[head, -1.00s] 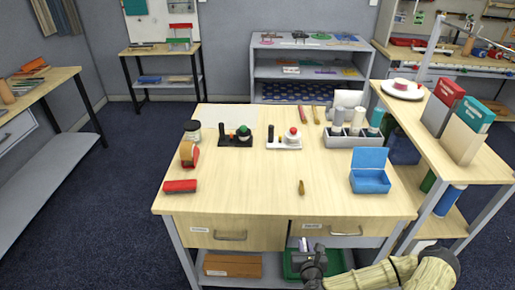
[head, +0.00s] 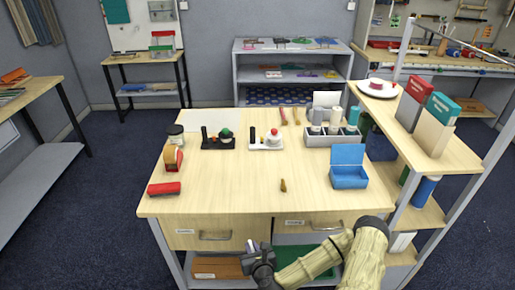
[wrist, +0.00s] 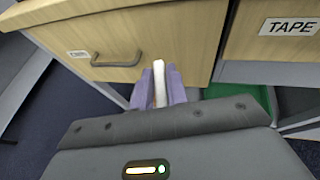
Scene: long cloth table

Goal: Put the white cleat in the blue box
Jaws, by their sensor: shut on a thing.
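My gripper (wrist: 158,90) is shut on a narrow white piece, the white cleat (wrist: 160,82), which stands up between its two purple fingers in the wrist view. In the head view my gripper (head: 256,246) is low in front of the table's drawers, below the table top, and the cleat is too small to make out there. The blue box (head: 348,180) stands on the right part of the table top with its lid raised at the back. It is up and to the right of my gripper, well apart from it. Its inside is mostly hidden.
The table's front edge (head: 235,213) and drawers lie between my gripper and the top. A small brown piece (head: 283,186) lies left of the box; a grey bin (head: 331,137) with bottles stands behind it. A red-and-white shelf item (head: 376,87) is at right.

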